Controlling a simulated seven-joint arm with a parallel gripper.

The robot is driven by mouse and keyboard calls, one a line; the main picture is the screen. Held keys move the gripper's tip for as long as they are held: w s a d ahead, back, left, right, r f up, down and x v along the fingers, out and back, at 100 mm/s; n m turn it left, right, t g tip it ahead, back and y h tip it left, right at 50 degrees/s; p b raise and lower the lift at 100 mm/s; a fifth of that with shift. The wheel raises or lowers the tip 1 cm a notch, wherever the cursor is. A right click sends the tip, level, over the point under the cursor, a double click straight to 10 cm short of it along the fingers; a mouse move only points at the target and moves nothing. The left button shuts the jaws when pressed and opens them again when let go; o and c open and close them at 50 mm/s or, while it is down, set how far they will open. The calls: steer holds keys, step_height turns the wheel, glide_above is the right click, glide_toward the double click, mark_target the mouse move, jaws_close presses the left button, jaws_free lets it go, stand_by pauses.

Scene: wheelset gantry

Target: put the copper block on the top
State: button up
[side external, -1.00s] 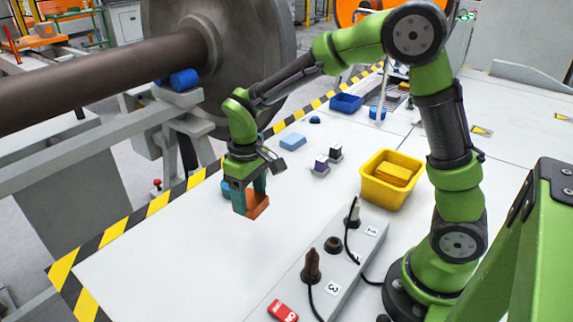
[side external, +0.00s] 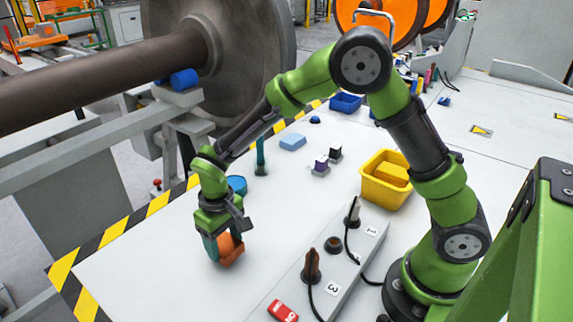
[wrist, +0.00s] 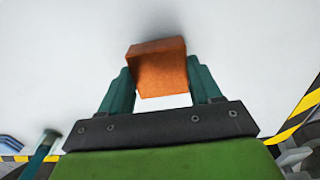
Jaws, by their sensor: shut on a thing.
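The copper block (side external: 230,249) is an orange-brown block, held between the teal fingers of my gripper (side external: 223,247). It hangs tilted, low over the front left of the white table; I cannot tell whether it touches the surface. In the wrist view the copper block (wrist: 160,76) sits between the two fingertips, with one face and an upper edge showing. My gripper (wrist: 160,88) is shut on it from both sides. Which thing "the top" means is not clear from the pictures.
A teal post (side external: 261,157) and a blue round piece (side external: 237,185) stand behind my gripper. A light blue block (side external: 292,142), a purple block (side external: 321,164) and a yellow bin (side external: 384,184) lie further back. A grey socket strip (side external: 336,262) is to the right.

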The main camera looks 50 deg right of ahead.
mark_target(225, 244)
steer(key=shift+f, duration=0.7)
steer(key=shift+f, duration=0.15)
steer(key=o, duration=1.5)
step_height(225, 244, up, 12)
steer(key=s+d+r+m+t, duration=0.1)
steer(key=s+d+r+t, duration=0.1)
steer(key=s+d+r, duration=0.1)
steer(key=s+d+r+m+t+y, duration=0.1)
steer(key=s+d+r, duration=0.3)
steer(key=s, duration=0.4)
steer(key=s+d+r+m+t+y, duration=0.1)
steer(key=s+d+r+m+t, duration=0.1)
steer(key=s+d+r+t, duration=0.2)
steer(key=shift+s+d, duration=0.4)
steer(key=shift+s, duration=0.35)
